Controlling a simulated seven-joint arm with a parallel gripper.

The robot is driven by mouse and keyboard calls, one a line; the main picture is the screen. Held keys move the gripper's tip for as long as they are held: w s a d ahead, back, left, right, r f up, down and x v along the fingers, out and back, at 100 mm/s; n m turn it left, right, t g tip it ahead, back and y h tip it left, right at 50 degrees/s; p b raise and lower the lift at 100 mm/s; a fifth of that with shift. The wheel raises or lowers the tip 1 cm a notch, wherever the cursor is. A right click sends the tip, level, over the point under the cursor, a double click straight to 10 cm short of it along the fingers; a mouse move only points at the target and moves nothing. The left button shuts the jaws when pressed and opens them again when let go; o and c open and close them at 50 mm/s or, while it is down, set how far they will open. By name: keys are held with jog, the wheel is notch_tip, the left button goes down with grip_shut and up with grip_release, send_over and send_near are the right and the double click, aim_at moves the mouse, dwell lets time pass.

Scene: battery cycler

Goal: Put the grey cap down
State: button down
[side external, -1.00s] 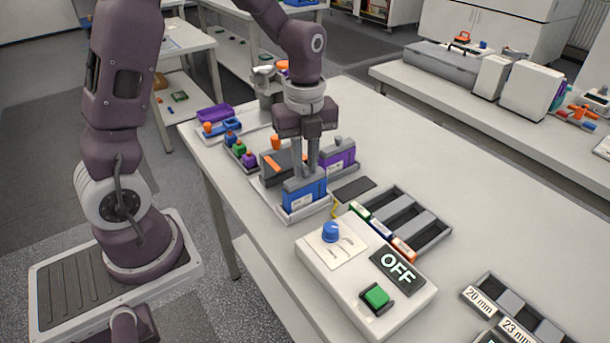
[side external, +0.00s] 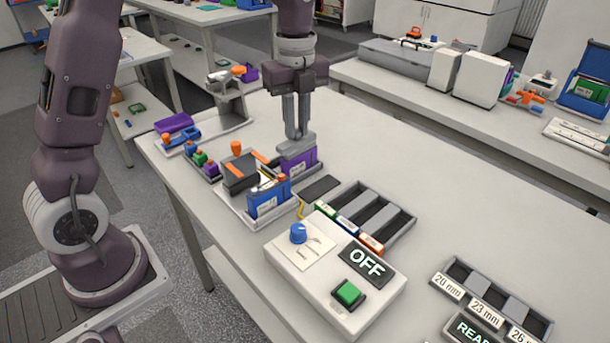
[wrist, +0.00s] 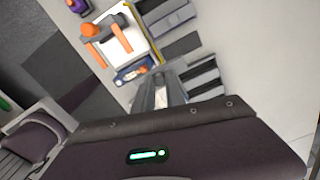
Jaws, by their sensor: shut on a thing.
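My gripper (side external: 297,137) is shut on the grey cap (side external: 297,148), a flat grey piece that sits at or just above the top of the purple block (side external: 300,164). I cannot tell whether the cap touches the block. In the wrist view the fingers (wrist: 165,88) show foreshortened, and the purple block is hidden behind them. The blue block (side external: 268,200) stands in front with its top uncovered. It also shows in the wrist view (wrist: 132,74).
A black block with orange bars (side external: 241,173) stands left of the purple block. A white box with a blue knob, green button and "OFF" display (side external: 368,262) is in front. A grey slotted tray (side external: 385,195) lies to the right.

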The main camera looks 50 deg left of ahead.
jog(key=w+f, duration=0.2)
jog(key=f, duration=0.2)
jog(key=w+f, duration=0.2)
jog(key=f, duration=0.3)
jog(key=w+d+f, duration=0.1)
jog(key=w+f, duration=0.1)
jog(key=f, duration=0.3)
jog(key=shift+f, duration=0.25)
jog(key=shift+f, duration=0.15)
jog(key=c, duration=1.4)
grip_release()
